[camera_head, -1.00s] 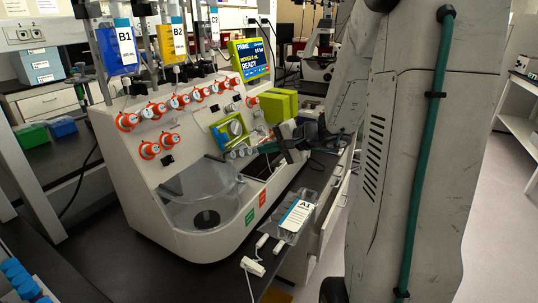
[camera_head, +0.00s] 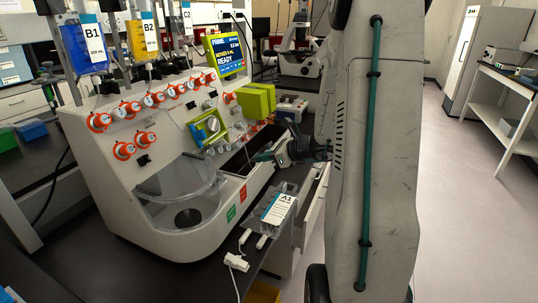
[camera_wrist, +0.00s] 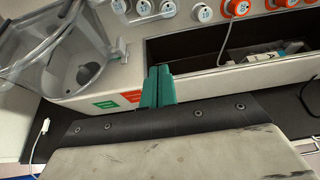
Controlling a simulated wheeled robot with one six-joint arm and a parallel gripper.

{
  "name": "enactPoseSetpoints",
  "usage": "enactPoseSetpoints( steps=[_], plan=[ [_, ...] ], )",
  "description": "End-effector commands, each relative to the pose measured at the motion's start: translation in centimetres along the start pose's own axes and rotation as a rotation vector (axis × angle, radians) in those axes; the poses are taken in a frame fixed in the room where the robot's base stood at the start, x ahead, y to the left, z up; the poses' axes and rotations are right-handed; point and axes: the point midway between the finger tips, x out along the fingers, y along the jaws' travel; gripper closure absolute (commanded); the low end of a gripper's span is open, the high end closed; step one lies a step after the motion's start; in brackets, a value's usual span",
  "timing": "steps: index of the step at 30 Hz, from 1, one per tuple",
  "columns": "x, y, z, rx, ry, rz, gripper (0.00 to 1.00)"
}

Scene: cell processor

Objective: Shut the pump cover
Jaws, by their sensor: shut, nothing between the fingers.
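The pump (camera_head: 207,128) is a lime-green panel with a grey round rotor on the front of the white cell processor (camera_head: 110,190). Its rotor shows uncovered. A lime-green block (camera_head: 257,98), which looks like the pump cover swung open, stands out to the right of the pump. My gripper (camera_head: 262,157) is lower and to the right of the pump, by the open recess, apart from the block. In the wrist view its teal fingers (camera_wrist: 158,86) are together and empty, in front of the recess edge. The pump and block are out of the wrist view.
Orange valve knobs (camera_head: 122,150) line the machine's front. A clear bowl (camera_head: 180,190) sits at its lower left. The open recess (camera_wrist: 200,50) holds a few parts. A labelled bag A1 (camera_head: 277,205) with white connectors lies on the bench below. A screen (camera_head: 224,54) stands above.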

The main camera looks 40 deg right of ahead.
Motion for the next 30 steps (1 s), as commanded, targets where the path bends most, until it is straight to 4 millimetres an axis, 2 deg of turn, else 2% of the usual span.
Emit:
enactPoseSetpoints(
  steps=[3, 8, 9, 12, 16, 30],
  plan=[
    [2.9, 0.2, -0.1, 0.0, 0.001, 0.006, 1.0],
    [5.8, 0.1, 0.2, -0.003, 0.0, 0.003, 1.0],
    [5.1, 0.0, 1.2, -0.007, -0.002, -0.001, 1.0],
    [4.6, 0.1, 2.5, -0.006, -0.001, -0.001, 1.0],
    [4.3, 0.1, 3.5, -0.004, -0.001, 0.0, 1.0],
    [4.1, 0.0, 3.8, -0.002, 0.002, 0.0, 1.0]
  ],
)
